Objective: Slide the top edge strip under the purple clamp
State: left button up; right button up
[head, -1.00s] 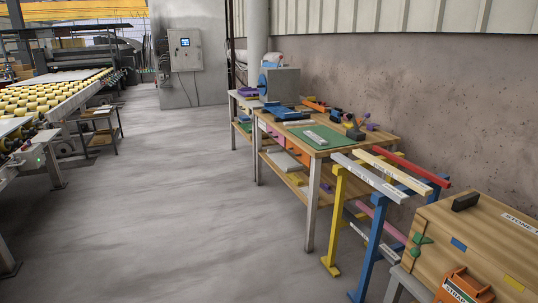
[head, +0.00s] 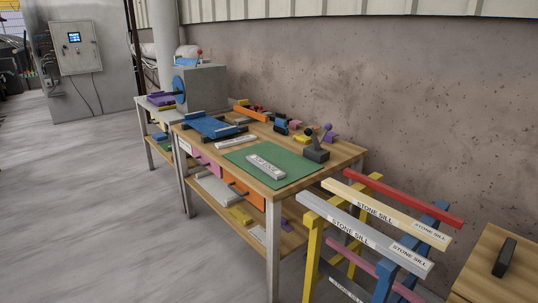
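A short pale grey strip with lettering (head: 265,166) lies on the green mat (head: 290,173) on the wooden workbench; its label is too small to read surely. Another pale strip (head: 233,141) lies behind the mat, next to a blue fixture (head: 213,126). A dark clamp-like device (head: 316,150) with a purple knob stands at the mat's right back corner. Other small purple pieces lie behind it. I cannot tell which is the purple clamp. Neither of my grippers is in view.
A rack with yellow and blue legs holds long bars (head: 365,235) marked STONE SILL at the right front. A wooden box top (head: 495,265) is at the right edge. Open floor (head: 80,210) lies to the left.

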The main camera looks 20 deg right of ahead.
aim_at(267, 167)
jog(key=i+z, duration=0.15)
jog(key=i, duration=0.35)
jog(key=i+j+z, duration=0.1)
jog(key=i, duration=0.35)
jog(key=i+j+z, duration=0.15)
jog(key=i, duration=0.35)
jog(key=i+j+z, duration=0.15)
jog(key=i, duration=0.3)
jog(key=j, duration=0.1)
